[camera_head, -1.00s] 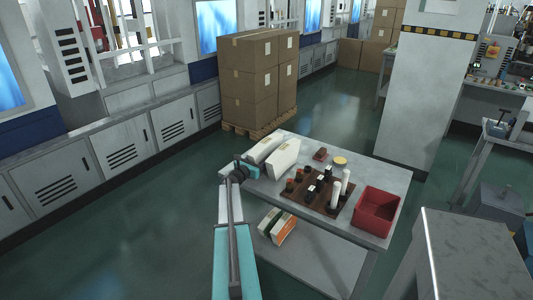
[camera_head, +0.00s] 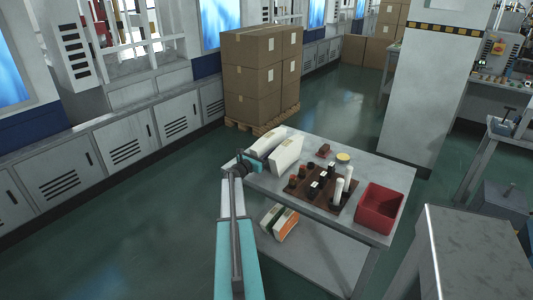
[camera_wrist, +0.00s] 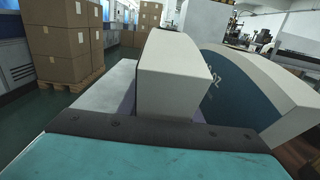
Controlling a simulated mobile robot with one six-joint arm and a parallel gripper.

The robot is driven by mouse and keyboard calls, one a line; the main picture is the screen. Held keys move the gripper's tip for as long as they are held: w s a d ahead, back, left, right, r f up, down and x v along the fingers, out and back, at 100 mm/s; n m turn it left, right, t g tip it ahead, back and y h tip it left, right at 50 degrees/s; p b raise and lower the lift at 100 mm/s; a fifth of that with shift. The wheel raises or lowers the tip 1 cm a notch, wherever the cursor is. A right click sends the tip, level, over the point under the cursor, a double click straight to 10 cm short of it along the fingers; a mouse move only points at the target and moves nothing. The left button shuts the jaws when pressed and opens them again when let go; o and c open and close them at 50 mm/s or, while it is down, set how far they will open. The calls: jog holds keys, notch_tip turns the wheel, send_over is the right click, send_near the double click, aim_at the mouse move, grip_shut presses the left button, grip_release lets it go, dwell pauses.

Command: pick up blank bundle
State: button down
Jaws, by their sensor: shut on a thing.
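Two white blank bundles lie side by side at the far left end of the grey table (camera_head: 375,172). My gripper (camera_head: 252,166) is at the near end of the left bundle (camera_head: 267,142) and is shut on it. In the wrist view the held bundle (camera_wrist: 178,75) stands straight ahead, its pale end face close to the dark edge of my gripper. The fingertips are hidden there. The right bundle (camera_head: 286,156) is close beside it; in the wrist view it shows a dark teal side with white print (camera_wrist: 235,92). I cannot tell whether the held bundle is clear of the tabletop.
A brown rack (camera_head: 322,192) with several small pots and white cylinders stands right of the bundles. A red bin (camera_head: 379,209) is at the table's right end. More packs (camera_head: 280,222) lie on the lower shelf. Stacked cartons (camera_head: 262,78) stand on a pallet behind.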

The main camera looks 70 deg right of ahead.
aim_at(266, 137)
jog(key=shift+r+b, duration=0.55)
jog(key=shift+r, duration=4.15)
jog(key=shift+r, duration=0.1)
